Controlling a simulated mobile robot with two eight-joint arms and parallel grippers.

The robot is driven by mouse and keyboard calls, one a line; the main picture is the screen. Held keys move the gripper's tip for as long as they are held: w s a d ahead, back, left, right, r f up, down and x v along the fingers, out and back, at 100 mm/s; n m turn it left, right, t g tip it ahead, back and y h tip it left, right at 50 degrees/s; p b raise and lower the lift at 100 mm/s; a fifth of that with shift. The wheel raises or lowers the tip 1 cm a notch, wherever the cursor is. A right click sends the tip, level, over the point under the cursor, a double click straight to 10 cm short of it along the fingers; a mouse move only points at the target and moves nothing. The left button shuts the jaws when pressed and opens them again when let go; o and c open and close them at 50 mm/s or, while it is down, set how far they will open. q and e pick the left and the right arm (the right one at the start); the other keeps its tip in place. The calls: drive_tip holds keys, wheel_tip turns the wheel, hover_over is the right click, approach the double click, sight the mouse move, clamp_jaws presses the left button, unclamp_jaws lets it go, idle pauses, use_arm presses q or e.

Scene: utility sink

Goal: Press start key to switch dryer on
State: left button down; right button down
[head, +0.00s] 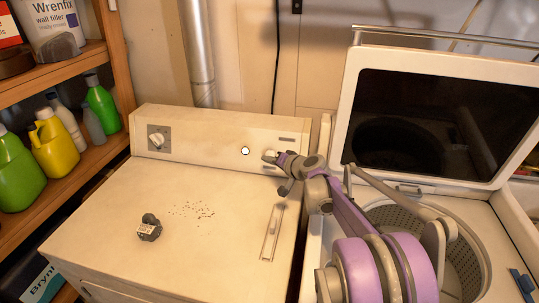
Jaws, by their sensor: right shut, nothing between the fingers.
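The white dryer (105,215) stands at the left with its control panel (205,133) along the back. The panel has a dial on a grey plate (157,139) at its left. A small round white button with a dark rim (245,150) is right of the middle. A pale knob (269,156) is further right, partly covered by my gripper. My right gripper (284,174) is shut and empty in front of the panel's right part, to the right of the white button. I cannot tell whether it touches the panel. My left gripper is out of view.
A dark lump with a label (149,228) and scattered dark crumbs (192,210) lie on the dryer top. A washer with its lid (430,115) raised stands at the right. Shelves with bottles (55,145) line the left. A metal duct (197,50) rises behind.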

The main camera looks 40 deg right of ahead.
drive_tip(key=shift+s+a+r, duration=0.35)
drive_tip(key=shift+s+a, duration=0.25)
drive_tip(key=shift+a, duration=0.15)
idle(0.4)
